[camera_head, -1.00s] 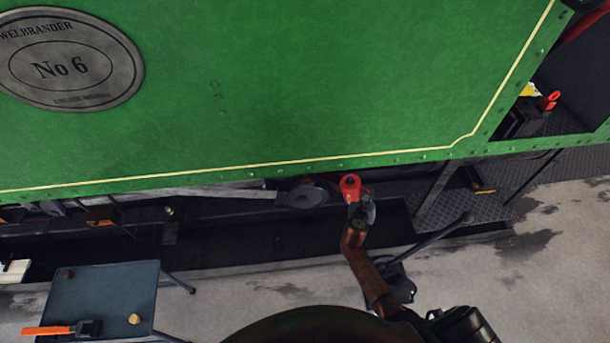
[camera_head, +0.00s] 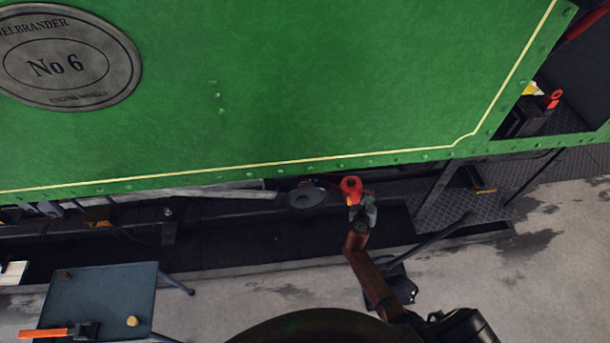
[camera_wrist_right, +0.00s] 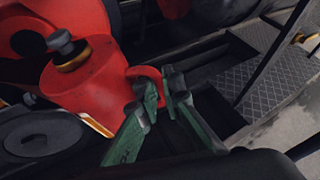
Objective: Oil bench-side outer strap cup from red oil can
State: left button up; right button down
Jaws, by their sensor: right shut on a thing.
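The red oil can (camera_head: 350,187) is at the lower edge of the green side panel, held in my right gripper (camera_head: 362,208). In the right wrist view the can (camera_wrist_right: 95,88) fills the upper left, and my gripper's green fingers (camera_wrist_right: 163,98) are shut on a red part of it. A brass collar with a dark knob (camera_wrist_right: 66,50) shows against the red; I cannot tell whether it belongs to the can. A dark grey round part (camera_head: 307,197) lies just left of the can. I cannot make out the strap cup for certain. My left gripper is out of view.
A chequered step plate (camera_head: 440,212) and a slanting bar lie to the right. A small blue-grey bench (camera_head: 100,300) with an orange-handled tool (camera_head: 45,333) stands at lower left. Concrete floor is clear at right.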

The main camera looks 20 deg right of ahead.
jog(key=shift+w, duration=0.1)
jog(key=shift+f+b, duration=0.6)
jog(key=shift+f, duration=0.05)
jog(key=shift+r, duration=0.15)
dwell(0.7)
jog(key=shift+r+p, duration=1.3)
jog(key=shift+p, duration=0.45)
jog(key=shift+f, duration=0.25)
